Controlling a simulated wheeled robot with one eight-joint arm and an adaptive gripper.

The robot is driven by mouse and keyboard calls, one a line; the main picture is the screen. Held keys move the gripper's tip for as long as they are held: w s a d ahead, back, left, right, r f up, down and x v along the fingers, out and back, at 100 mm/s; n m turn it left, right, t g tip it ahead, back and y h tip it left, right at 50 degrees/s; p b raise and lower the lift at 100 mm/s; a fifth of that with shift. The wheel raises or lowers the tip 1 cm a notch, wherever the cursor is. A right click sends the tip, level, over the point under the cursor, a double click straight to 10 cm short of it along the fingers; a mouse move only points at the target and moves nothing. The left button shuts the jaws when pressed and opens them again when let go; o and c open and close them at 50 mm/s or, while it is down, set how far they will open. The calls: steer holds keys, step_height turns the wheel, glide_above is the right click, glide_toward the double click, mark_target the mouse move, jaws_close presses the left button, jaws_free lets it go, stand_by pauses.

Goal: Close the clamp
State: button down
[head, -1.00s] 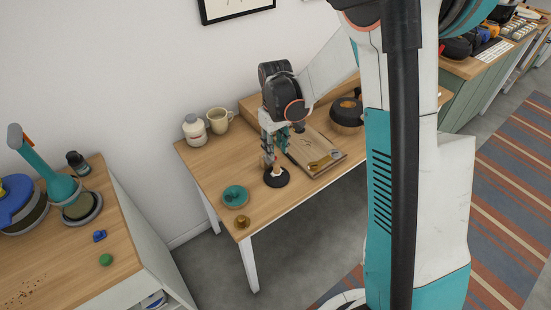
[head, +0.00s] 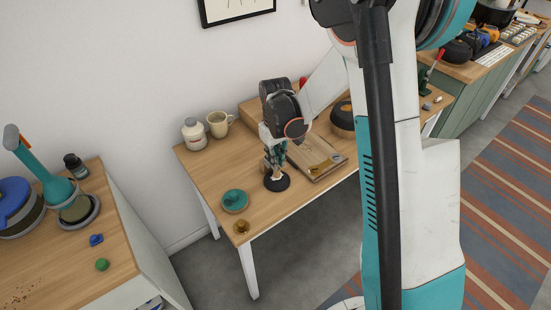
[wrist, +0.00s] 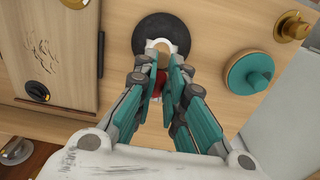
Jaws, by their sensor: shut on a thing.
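A round black base (head: 277,182) stands on the wooden table, with a small upright part on top. In the wrist view the black disc (wrist: 148,33) carries a white piece with a tan rounded top (wrist: 160,48). My gripper (head: 275,168) points down over this base; its fingers (wrist: 160,68) are closed around the upright part. Something red (wrist: 157,90) shows between the fingers, mostly hidden. I cannot tell for sure whether this fixture is the clamp. A dark green device with a red handle (head: 434,66) stands at the table's far right.
A wooden board with a black knob (wrist: 38,91) lies close beside the base. The table's front edge is close.

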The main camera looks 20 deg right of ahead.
steer(key=shift+s+f+t+b, duration=0.25)
steer(key=shift+t+b, duration=0.1)
steer(key=shift+t, duration=0.25)
steer(key=c, duration=1.6)
jaws_free()
steer(key=shift+c, duration=0.2)
step_height(320, 180, up, 12)
steer(key=s, duration=0.1)
steer(key=shift+s+d, duration=0.15)
steer(key=shift+d, duration=0.1)
